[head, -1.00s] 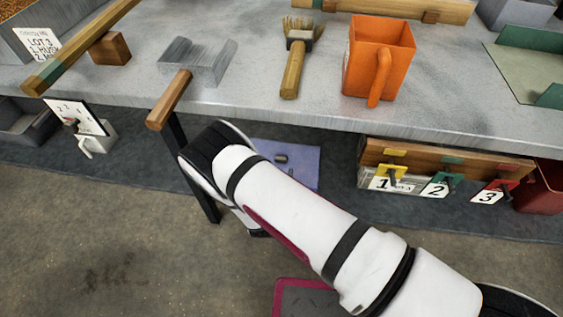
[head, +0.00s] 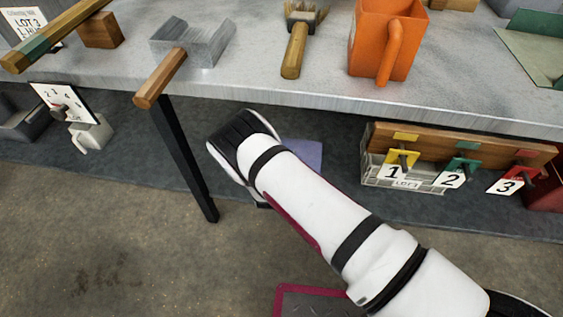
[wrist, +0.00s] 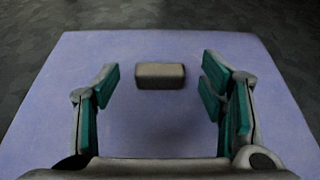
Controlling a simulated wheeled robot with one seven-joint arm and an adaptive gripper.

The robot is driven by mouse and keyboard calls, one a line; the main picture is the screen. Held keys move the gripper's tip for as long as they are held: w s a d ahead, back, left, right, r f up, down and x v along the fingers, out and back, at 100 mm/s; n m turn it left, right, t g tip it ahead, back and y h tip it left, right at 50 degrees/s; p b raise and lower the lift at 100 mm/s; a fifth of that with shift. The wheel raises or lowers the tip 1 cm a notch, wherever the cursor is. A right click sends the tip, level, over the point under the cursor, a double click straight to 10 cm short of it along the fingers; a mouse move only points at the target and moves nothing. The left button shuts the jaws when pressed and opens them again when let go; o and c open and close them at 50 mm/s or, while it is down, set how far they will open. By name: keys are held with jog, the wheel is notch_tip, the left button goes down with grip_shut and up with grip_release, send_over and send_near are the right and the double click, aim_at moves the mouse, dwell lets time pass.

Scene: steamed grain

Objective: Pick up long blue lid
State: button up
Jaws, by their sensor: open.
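The long blue lid (head: 303,155) is a flat lavender-blue panel on the dark lower surface under the bench, mostly hidden by my arm in the head view. In the wrist view the lid (wrist: 160,50) fills most of the picture, with a small dark block-shaped knob (wrist: 160,76) standing on it. My gripper (wrist: 160,88) is open over the lid, its teal-padded fingers spread on the left and right of the knob. The fingers do not touch the knob. My gripper is hidden behind my arm in the head view.
The grey bench top (head: 250,80) overhangs the lid. A dark bench leg (head: 185,155) stands to the left. A wooden rack with numbered tags (head: 460,150) is on the right. An orange pitcher (head: 375,50) and a brush (head: 296,45) are on the bench.

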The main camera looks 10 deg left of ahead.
grip_shut()
jog(key=shift+r, duration=0.15)
